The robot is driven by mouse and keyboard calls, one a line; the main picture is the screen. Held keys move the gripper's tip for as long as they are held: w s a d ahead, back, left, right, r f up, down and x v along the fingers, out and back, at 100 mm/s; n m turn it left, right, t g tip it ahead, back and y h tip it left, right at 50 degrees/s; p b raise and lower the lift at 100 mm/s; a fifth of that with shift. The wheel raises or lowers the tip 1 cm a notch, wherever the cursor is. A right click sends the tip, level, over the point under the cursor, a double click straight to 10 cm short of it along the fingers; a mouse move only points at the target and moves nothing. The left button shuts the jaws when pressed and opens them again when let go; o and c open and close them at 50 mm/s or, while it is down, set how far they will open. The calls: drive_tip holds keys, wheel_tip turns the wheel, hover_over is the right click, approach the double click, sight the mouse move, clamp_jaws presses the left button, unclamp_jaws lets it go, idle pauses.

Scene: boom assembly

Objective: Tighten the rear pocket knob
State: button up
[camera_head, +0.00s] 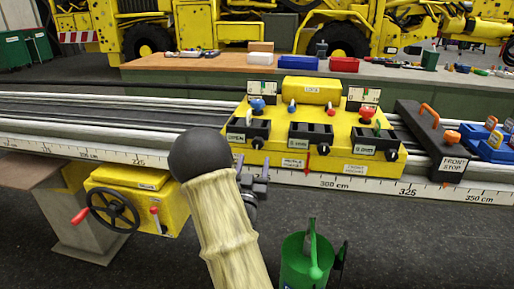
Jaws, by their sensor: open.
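A yellow carriage (330,135) sits on the long rail. It has three black pockets in a row along its near face. The left pocket (248,131) has a small black knob (258,143) at its lower right corner; I take this as the rear pocket, since the front stop is on the right. My beige-sleeved arm with a black joint partly hides the gripper and the carriage's left end.
A scale strip runs along the rail's near edge. A yellow handwheel box (135,200) is below left, and a green container (305,265) is below right. A workbench stands behind.

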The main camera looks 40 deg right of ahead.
sight(257, 147)
drive_tip(key=x, duration=0.6)
drive_tip(key=shift+w+d, duration=0.1)
drive_tip(key=shift+d, duration=0.05)
drive_tip(key=c, duration=1)
